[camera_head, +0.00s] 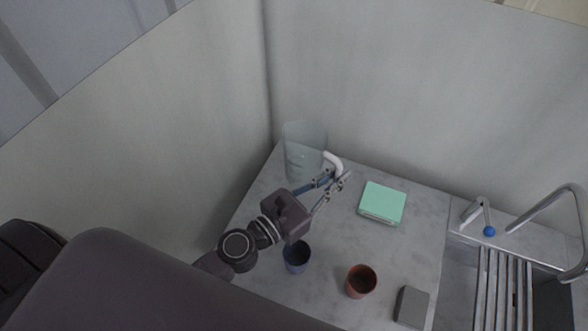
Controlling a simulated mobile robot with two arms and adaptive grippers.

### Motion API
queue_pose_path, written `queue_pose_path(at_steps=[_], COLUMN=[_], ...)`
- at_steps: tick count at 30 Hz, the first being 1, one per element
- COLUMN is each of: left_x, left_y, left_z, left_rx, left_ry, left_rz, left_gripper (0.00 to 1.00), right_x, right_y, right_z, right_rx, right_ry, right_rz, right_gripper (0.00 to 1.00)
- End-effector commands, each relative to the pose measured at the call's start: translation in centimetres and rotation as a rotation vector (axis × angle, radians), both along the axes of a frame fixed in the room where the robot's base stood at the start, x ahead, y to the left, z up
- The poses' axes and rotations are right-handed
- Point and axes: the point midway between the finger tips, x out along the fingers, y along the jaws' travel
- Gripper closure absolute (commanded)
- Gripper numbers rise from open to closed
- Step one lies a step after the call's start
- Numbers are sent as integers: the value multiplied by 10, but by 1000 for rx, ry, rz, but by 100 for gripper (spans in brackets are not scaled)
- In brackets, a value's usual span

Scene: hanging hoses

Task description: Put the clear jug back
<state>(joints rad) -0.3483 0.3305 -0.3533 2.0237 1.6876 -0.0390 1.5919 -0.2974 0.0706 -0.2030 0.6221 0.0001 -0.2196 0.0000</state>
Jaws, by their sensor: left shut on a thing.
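The clear jug (303,150) stands upright near the back left corner of the counter, with its white handle (333,163) to the right. My left gripper (337,181) is at the handle, its fingers shut on the lower part of it. Whether the jug's base touches the counter I cannot tell. My right gripper is not in view.
A mint-green box (382,203) lies right of the jug. A blue cup (297,257), a red cup (361,281) and a grey block (411,306) stand nearer the front. A sink with a rack (502,290) and faucet (560,205) is at right. Walls close off the back and left.

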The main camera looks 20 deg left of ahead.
Motion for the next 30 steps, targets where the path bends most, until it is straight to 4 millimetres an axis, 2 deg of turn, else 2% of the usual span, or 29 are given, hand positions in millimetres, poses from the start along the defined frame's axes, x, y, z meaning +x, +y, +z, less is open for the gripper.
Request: queue_pose_path(at_steps=[1, 3, 8, 11, 17, 25, 30], left_x=[14, 27, 44, 47, 47, 47, 46], left_y=[11, 23, 41, 44, 45, 44, 44], left_z=[22, 34, 51, 49, 20, -26, -54], left_rx=[3, -3, -19, -23, -26, -23, -23], left_ry=[-1, 6, 17, 20, 21, 19, 18], left_rz=[-34, -74, -128, -140, -141, -141, -141], left_gripper=[100, 100, 100, 100, 100, 100, 100], right_x=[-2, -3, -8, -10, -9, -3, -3], right_y=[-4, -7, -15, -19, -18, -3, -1], right_z=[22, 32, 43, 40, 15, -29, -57], right_rx=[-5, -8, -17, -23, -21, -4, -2], right_ry=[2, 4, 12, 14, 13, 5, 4], right_rz=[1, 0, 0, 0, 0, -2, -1], right_gripper=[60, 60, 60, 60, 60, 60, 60])
